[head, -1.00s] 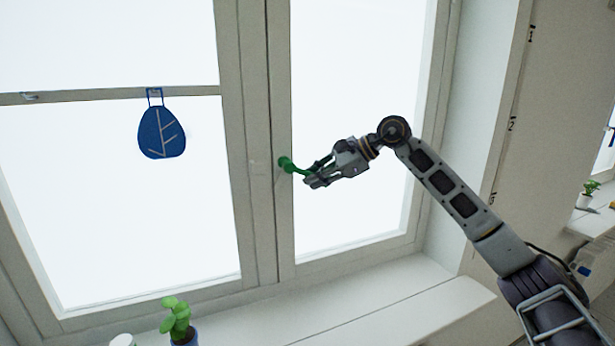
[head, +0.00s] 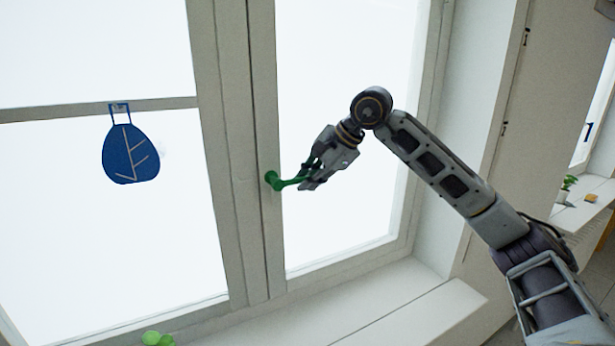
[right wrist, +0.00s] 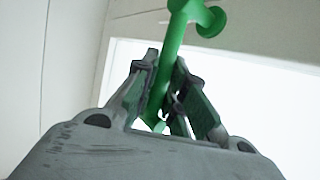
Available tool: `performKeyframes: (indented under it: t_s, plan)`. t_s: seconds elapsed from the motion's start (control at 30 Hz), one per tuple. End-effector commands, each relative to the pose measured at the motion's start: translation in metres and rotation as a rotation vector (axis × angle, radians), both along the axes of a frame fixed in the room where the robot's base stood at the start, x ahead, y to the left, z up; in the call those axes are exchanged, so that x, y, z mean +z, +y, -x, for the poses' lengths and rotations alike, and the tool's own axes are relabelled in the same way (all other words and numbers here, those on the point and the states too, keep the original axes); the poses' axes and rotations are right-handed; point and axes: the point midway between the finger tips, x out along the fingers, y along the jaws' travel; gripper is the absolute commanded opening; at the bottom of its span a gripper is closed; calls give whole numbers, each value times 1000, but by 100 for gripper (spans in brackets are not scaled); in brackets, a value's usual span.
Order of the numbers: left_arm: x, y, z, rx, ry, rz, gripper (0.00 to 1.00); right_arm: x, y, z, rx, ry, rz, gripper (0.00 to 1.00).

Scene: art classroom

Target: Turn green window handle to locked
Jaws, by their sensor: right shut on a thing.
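The green window handle (head: 273,180) is mounted on the window frame's middle post in the head view. Its lever points right and slightly up, close to level. My right gripper (head: 306,177) is shut on the lever near its free end. In the right wrist view the green handle (right wrist: 171,50) runs between the two fingers of my right gripper (right wrist: 165,95), which partly hide its lower end. My left gripper is not in view.
A blue leaf ornament (head: 131,152) hangs on the left pane from the crossbar. A green plant (head: 157,339) shows at the bottom edge. The window sill (head: 395,300) below my right arm is clear. A wall stands at the right.

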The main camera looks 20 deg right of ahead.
Motion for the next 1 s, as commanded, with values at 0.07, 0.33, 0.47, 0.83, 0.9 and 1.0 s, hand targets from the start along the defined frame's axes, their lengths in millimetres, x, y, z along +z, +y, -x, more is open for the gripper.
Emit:
performKeyframes:
  t_s: [0.07,0.33,0.47,0.83,0.9,1.0]
  plan:
    - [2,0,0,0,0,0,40,3,0,0,1,-3,9,0]
    - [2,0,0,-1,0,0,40,2,0,1,0,-3,18,0]
    - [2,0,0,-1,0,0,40,2,0,1,0,-4,18,0]
    - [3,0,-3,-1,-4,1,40,2,0,1,0,-3,16,35]
    - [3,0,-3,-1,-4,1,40,2,0,1,0,-2,17,35]
    - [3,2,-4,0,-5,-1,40,2,0,1,0,-2,17,35]
